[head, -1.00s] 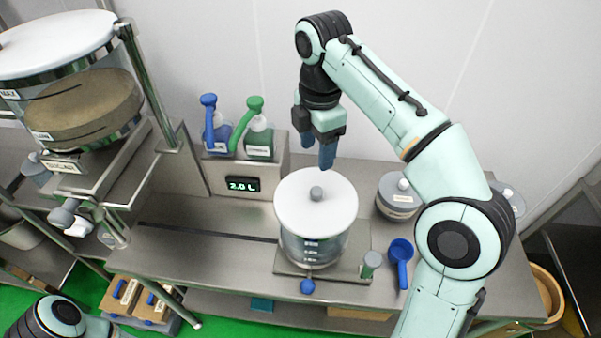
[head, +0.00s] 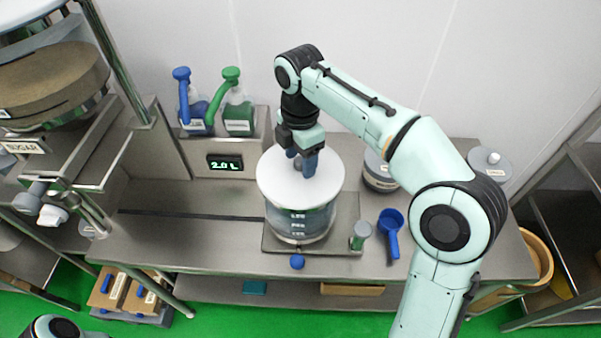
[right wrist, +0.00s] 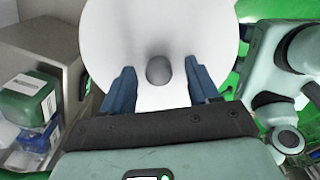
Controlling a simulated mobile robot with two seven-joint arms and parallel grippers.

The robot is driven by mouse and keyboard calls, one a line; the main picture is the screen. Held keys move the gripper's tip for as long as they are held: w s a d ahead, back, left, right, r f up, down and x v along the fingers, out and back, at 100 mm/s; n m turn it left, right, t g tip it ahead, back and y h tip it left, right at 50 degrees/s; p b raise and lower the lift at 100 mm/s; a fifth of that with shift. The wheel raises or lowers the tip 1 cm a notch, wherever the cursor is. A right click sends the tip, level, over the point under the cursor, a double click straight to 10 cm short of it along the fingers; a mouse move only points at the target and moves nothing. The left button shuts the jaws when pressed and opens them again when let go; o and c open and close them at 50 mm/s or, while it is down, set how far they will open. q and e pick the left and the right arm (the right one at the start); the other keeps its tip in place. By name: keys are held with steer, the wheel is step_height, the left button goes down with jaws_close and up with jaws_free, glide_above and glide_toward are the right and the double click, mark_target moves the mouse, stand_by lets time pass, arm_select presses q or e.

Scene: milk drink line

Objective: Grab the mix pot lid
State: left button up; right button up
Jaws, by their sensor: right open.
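The mix pot lid (head: 278,178) is a white disc lying on the clear mix pot (head: 300,222) on the steel counter. In the right wrist view the lid (right wrist: 120,35) fills the middle, with its grey knob (right wrist: 159,70) between the blue fingers. My right gripper (head: 304,168) points down at the lid's centre and hides the knob in the head view. In the right wrist view the gripper (right wrist: 159,80) is open, with a gap on each side of the knob. My left gripper is not in view; only part of the left arm shows at the bottom left.
A blue scoop (head: 391,225) lies right of the pot. A grey lidded tub (head: 379,172) stands behind it. Blue (head: 188,100) and green (head: 236,102) pump bottles stand behind the 2.0 L display (head: 225,163). The counter left of the pot is clear.

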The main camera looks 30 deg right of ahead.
steer(key=shift+f, duration=0.35)
jaws_close()
